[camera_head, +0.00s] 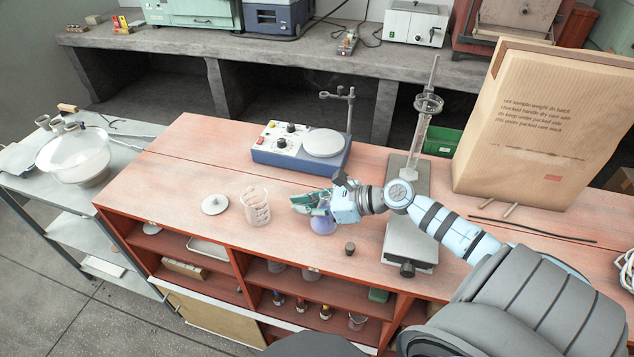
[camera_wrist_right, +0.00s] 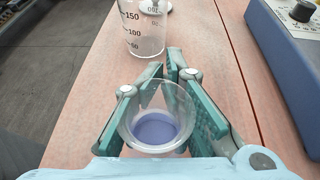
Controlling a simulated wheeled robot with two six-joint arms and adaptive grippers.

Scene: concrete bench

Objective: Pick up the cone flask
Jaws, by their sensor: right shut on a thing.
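The cone flask (camera_head: 322,225) is clear glass with purple-blue liquid in its base. It is upright at the bench's front middle, partly hidden by my right gripper (camera_head: 312,203) in the head view. In the right wrist view the flask (camera_wrist_right: 157,128) is seen from above, between the green finger pads. My right gripper (camera_wrist_right: 170,90) is shut on the flask's upper part. I cannot tell whether the flask's base touches the bench. My left gripper is not in view.
A glass beaker (camera_head: 255,207) stands just left of the gripper, with a white disc (camera_head: 214,204) beyond it. A small dark stopper (camera_head: 350,248) and a grey stand (camera_head: 408,243) are to the right. A blue hotplate stirrer (camera_head: 300,150) stands behind.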

